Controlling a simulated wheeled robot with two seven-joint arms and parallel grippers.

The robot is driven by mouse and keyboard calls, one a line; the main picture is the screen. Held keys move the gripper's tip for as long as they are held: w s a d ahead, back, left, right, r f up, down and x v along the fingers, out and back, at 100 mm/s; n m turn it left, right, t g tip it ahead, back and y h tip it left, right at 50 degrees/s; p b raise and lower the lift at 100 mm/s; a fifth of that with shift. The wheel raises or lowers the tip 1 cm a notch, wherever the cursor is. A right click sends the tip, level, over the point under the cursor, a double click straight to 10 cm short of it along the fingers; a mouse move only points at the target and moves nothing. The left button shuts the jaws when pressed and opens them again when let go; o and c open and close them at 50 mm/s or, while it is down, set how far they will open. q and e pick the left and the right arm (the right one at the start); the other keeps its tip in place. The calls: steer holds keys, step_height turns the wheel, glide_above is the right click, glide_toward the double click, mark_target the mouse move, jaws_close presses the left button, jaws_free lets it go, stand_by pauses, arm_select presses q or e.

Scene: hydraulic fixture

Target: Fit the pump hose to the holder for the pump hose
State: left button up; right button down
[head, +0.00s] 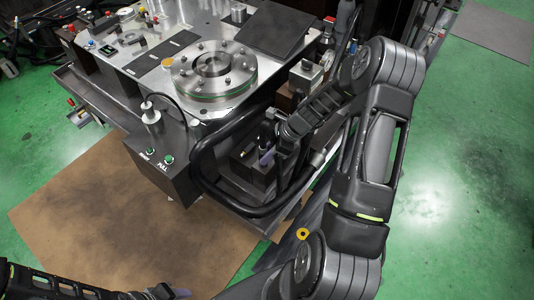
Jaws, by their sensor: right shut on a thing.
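The black pump hose (197,165) hangs in a thick loop at the front right corner of the metal fixture. My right gripper (267,150) reaches in from the right and is at the hose's inner side, above a dark block. It is shut on the hose, though its fingers and the gripped part are small, dark and partly hidden by my arm. I cannot clearly make out the holder for the pump hose. My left gripper (172,292) is low at the bottom edge, partly cut off, far from the hose; its opening is unclear.
The fixture's steel table (140,75) carries a round metal flange (214,68) and a dark plate (272,28). A grey box with push buttons (158,165) stands left of the hose. A brown mat (95,215) lies on the green floor, which is open at right.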

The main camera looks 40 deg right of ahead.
steer(key=shift+f, duration=0.1)
stand_by(0.3)
steer(key=c, duration=1.1)
jaws_free()
steer(key=v, duration=0.7)
steer(key=shift+s+d+r, duration=0.1)
steer(key=shift+s+r, duration=0.1)
steer(key=shift+r, duration=0.1)
